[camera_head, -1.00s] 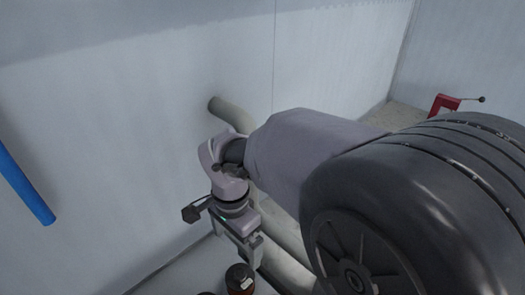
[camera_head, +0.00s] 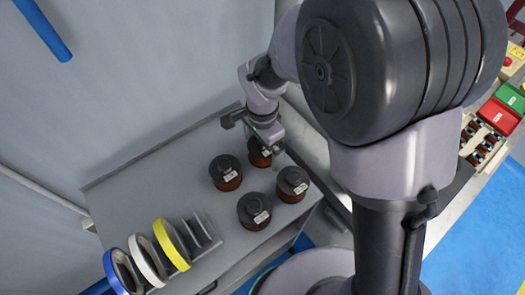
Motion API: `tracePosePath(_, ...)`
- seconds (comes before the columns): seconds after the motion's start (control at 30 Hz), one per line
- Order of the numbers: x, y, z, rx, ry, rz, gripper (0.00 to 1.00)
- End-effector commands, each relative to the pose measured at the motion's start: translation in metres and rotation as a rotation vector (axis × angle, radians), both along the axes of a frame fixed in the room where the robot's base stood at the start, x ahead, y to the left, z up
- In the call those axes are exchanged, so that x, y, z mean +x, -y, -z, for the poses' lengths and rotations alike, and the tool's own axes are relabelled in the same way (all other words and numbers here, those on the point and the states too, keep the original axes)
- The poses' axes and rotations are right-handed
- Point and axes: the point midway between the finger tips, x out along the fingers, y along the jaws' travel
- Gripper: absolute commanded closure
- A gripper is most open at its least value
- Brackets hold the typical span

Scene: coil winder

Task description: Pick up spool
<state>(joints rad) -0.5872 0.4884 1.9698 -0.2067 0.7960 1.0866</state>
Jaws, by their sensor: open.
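Several dark spools with copper-brown windings and white labels stand upright on a grey bench top (camera_head: 135,180). One spool (camera_head: 258,157) is at the back, partly covered by my gripper (camera_head: 276,147). The others are a left spool (camera_head: 225,173), a right spool (camera_head: 292,184) and a front spool (camera_head: 254,212). My gripper points down at the back spool and is open. Its fingers are small and partly lost against the background, so I cannot tell whether they touch or surround that spool.
A rack with yellow (camera_head: 171,245), white (camera_head: 146,262) and blue (camera_head: 122,274) rings stands at the bench's front left. A wall closes the back. At the far right are a tray of small spools (camera_head: 482,145), a red bin (camera_head: 499,116) and a green bin (camera_head: 512,97).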

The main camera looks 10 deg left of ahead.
Motion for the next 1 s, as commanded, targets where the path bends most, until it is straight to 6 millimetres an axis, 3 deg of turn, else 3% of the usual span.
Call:
tracePosePath(0.13, 0.0, 0.0, -0.003, 0.001, 0.001, 0.0, 0.04)
tracePosePath(0.63, 0.0, 0.0, -0.003, 0.0, 0.001, 0.0, 1.0)
tracePosePath(0.87, 0.001, 0.0, -0.007, 0.002, 0.003, -0.001, 1.0)
tracePosePath(1.0, 0.002, -0.001, -0.038, 0.003, 0.006, -0.001, 1.0)
